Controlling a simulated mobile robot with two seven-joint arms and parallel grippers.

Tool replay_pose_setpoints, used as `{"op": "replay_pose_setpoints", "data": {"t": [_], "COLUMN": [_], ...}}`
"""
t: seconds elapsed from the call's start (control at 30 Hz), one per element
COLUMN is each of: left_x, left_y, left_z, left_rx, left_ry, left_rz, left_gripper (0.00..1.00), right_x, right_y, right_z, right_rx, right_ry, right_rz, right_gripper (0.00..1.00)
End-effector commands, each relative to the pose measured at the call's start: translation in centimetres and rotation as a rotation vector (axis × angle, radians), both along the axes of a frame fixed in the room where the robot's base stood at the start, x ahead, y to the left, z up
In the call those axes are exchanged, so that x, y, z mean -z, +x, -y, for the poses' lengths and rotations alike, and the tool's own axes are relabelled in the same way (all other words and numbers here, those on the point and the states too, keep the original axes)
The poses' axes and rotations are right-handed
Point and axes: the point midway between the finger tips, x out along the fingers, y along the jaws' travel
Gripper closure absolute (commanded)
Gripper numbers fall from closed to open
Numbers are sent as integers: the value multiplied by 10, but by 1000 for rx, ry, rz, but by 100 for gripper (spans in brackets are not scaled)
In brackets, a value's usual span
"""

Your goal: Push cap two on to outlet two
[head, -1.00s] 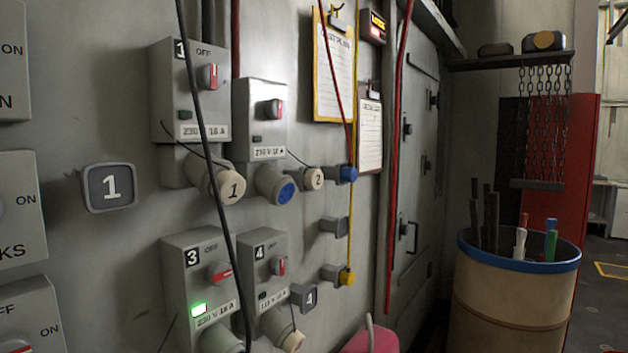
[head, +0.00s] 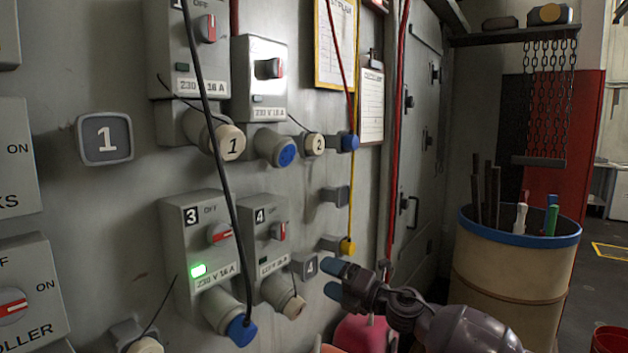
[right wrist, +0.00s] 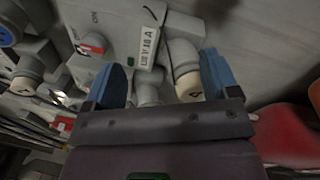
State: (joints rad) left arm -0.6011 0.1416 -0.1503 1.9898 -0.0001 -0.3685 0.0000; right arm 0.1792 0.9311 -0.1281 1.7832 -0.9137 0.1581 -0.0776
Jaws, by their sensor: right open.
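Cap two (head: 314,145) is a round beige cap marked 2. It sits on a small wall stub to the right of outlet two, with a thin dark cord running to it. Outlet two (head: 285,153) is a grey angled socket with a bare blue face, below a grey switch box (head: 259,80). My right gripper (head: 337,279) has blue fingertips and is open and empty. It is below and slightly right of cap two, well apart from it, near the tag marked 4. In the right wrist view, the open fingers (right wrist: 163,85) face the lower outlets. My left gripper is out of view.
Outlet one has beige cap 1 (head: 231,143) on it. A black cable (head: 212,130) hangs in front of the boxes. A barrel (head: 515,280) stands at right.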

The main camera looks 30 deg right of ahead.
Motion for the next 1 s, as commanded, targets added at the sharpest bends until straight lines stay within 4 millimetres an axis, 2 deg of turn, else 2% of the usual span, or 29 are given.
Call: {"op": "replay_pose_setpoints", "data": {"t": [0.03, 0.2, 0.3, 0.4, 0.5, 0.6, 0.7, 1.0], "left_x": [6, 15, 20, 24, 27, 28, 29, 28], "left_y": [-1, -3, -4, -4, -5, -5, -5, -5], "left_z": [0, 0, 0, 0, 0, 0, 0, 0], "left_rx": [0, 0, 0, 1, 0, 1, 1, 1], "left_ry": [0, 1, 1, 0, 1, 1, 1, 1], "left_rz": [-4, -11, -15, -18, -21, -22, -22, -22], "left_gripper": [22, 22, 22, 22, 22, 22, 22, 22], "right_x": [-29, -121, -172, -215, -247, -267, -276, -279], "right_y": [12, 34, 40, 40, 37, 35, 33, 33], "right_z": [6, 27, 41, 53, 64, 71, 74, 75], "right_rx": [-13, -14, 12, 50, 87, 112, 125, 129], "right_ry": [-124, -514, -718, -881, -997, -1068, -1103, -1110], "right_rz": [58, 214, 283, 329, 357, 371, 376, 378], "right_gripper": [19, 19, 19, 19, 19, 19, 19, 19]}}
